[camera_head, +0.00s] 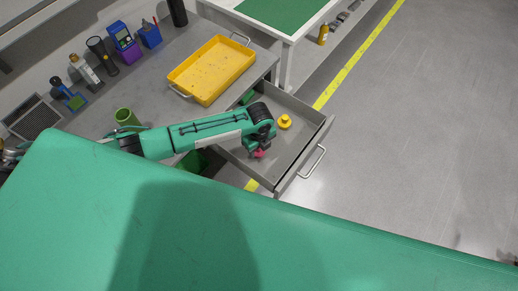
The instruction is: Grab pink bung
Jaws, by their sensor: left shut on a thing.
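The pink bung (258,154) shows as a small pink-red piece over the open grey drawer (291,150). My left gripper (255,150) is at the end of the green arm that comes in from the left, and it is shut on the pink bung. The wrist hides much of the fingers and part of the bung. I cannot tell whether the bung touches the drawer floor. My right gripper does not show.
A yellow bung-like piece (285,122) stands in the drawer, right of the gripper. A yellow tray (212,69) lies on the grey bench. A green cup (126,118) and several tools stand further left. The drawer handle (312,162) sticks out to the right.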

